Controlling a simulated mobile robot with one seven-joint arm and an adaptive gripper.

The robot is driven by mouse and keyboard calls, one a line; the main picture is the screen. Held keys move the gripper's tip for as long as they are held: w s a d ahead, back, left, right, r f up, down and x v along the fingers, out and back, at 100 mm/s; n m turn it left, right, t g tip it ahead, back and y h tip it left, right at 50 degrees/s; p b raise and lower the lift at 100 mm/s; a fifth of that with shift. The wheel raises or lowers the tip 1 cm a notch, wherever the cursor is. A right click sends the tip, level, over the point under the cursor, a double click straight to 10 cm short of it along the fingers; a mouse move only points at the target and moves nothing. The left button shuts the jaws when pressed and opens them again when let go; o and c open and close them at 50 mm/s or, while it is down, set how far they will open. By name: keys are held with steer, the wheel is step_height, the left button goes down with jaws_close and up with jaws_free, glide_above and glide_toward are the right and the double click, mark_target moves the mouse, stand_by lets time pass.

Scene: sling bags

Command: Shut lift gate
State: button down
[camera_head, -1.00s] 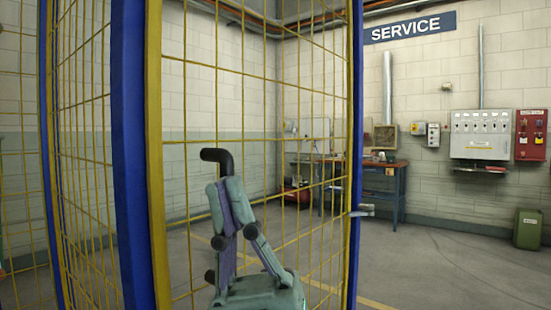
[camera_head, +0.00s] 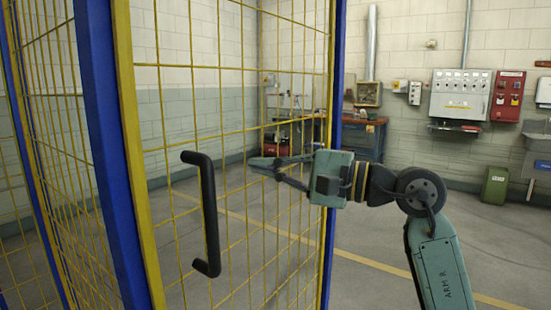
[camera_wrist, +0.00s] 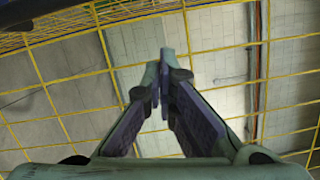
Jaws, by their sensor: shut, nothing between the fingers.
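The lift gate (camera_head: 245,90) is a yellow wire-mesh panel beside blue posts in the head view. Its black bar handle (camera_head: 210,225) stands out upright from the mesh, left of centre. My gripper (camera_head: 256,163) is to the right of the handle's upper end, apart from it, with its fingers pointing left. The fingers are shut and empty. In the wrist view the fingertips (camera_wrist: 159,75) meet in front of yellow mesh (camera_wrist: 106,60); the handle cannot be made out there. Whether the fingers touch the mesh is unclear.
A blue post (camera_head: 333,120) stands at the panel's right edge and another (camera_head: 105,150) at its left. A workbench (camera_head: 362,137), a white control panel (camera_head: 459,95) and a green bin (camera_head: 495,186) are along the back wall. Open floor lies to the right.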

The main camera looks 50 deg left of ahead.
mark_target(219, 157)
steer(key=p+x, duration=0.2)
steer(key=x, duration=0.3)
steer(key=shift+s+a+r, duration=0.2)
steer(key=shift+s+a, duration=0.05)
steer(key=shift+a, duration=0.05)
steer(key=s, duration=0.1)
steer(key=s+p, duration=0.1)
steer(key=s+d, duration=0.1)
steer(key=shift+d+r, duration=0.1)
steer(key=shift+r, duration=0.15)
steer(key=shift+s, duration=0.25)
steer(key=shift+s+d+f, duration=0.1)
